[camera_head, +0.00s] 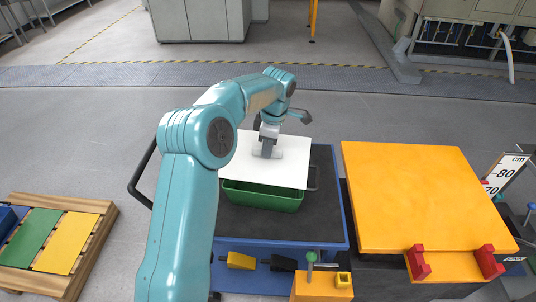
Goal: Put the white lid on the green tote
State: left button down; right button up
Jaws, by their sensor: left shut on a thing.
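The white lid (291,165) is a flat panel in the middle of the head view. My left gripper (267,153) is shut on its raised middle part and points down from above. The green tote (262,200) stands on a dark-topped blue cart, below and partly behind the lid's near edge. My right gripper is not in view.
The cart's dark top (322,215) has free room around the tote. A yellow-orange panel (415,195) with red clamps stands at the right. A wooden pallet (95,232) with coloured panels is at the left. A cart handle (136,183) rises behind my left arm.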

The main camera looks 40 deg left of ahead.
pick_arm(q)
notch_tip(320, 180, down, 3)
jog(key=shift+r, duration=0.1)
jog(key=shift+f+b, duration=0.5)
jog(key=shift+f, duration=0.15)
jog(key=c, duration=1.1)
grip_release()
jog(key=shift+r, duration=0.15)
jog(key=shift+r+p, duration=0.4)
jog(key=shift+p, duration=0.05)
jog(key=r, duration=0.4)
jog(key=d+r, duration=0.1)
jog(key=r, duration=0.3)
jog(key=r+p, duration=0.1)
jog(key=r, duration=0.3)
jog(key=shift+w+d+r, duration=0.1)
jog(key=shift+w+d, duration=0.1)
jog(key=shift+w, duration=0.15)
jog(key=shift+s, duration=0.1)
